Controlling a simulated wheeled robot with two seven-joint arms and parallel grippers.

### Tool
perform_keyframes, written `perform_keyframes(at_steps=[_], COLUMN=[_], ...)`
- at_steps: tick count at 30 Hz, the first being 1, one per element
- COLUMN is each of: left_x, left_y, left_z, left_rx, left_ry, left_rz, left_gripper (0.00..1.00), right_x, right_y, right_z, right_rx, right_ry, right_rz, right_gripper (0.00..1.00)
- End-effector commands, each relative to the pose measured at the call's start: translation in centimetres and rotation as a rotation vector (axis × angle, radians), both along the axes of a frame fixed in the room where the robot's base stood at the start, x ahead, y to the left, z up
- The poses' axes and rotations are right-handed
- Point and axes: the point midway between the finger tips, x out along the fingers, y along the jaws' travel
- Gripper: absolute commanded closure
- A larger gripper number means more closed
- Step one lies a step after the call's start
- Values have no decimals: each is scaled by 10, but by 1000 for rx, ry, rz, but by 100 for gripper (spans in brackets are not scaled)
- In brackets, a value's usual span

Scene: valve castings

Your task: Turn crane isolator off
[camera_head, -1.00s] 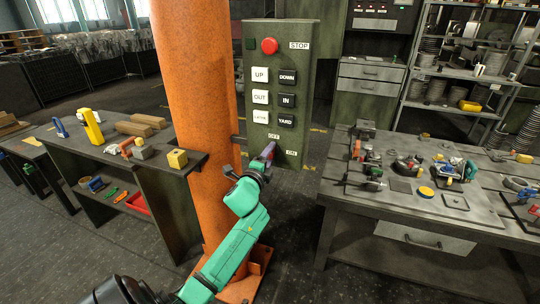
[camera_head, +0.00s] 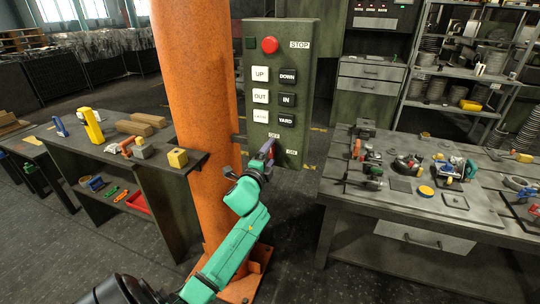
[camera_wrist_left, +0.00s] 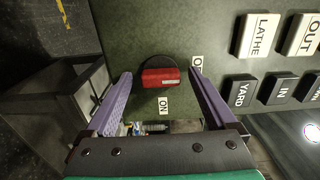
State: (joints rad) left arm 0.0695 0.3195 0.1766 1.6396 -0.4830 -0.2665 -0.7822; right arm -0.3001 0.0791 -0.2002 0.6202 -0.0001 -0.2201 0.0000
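The crane isolator (camera_wrist_left: 160,77) is a red bar handle on a dark round base, low on the green control panel (camera_head: 310,70). In the left wrist view the bar lies crosswise, with the ON label (camera_wrist_left: 163,105) below it and the OFF label (camera_wrist_left: 197,65) to its right. I cannot tell which setting it is in. My left gripper (camera_wrist_left: 158,74) is open, its purple fingers on either side of the handle, with visible gaps. In the head view my left gripper (camera_head: 268,149) is at the panel's lower edge and hides the isolator. My right gripper is not in view.
Push buttons and a red stop button (camera_head: 270,45) sit above the isolator on the panel. An orange column (camera_head: 195,90) stands just left of the panel. A workbench (camera_head: 340,190) with tools is to the right, and a dark bench (camera_head: 150,180) to the left.

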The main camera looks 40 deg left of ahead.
Motion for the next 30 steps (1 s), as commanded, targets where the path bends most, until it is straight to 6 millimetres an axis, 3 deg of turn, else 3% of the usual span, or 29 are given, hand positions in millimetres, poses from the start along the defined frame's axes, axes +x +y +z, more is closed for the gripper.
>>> perform_keyframes(at_steps=[8, 11, 18, 22, 30], left_x=[-14, -34, -101, -126, -138], left_y=[-5, -12, -35, -44, -48], left_z=[-2, -3, -5, -4, 0], left_rx=[2, 3, -1, -2, 0], left_ry=[3, 2, 4, 3, 0], left_rz=[0, -2, 0, 0, 1], left_gripper=[10, 10, 10, 10, 10], right_x=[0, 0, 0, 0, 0], right_y=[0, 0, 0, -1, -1], right_z=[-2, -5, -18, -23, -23], right_rx=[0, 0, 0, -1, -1], right_ry=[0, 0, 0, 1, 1], right_rz=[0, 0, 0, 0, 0], right_gripper=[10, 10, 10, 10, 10])
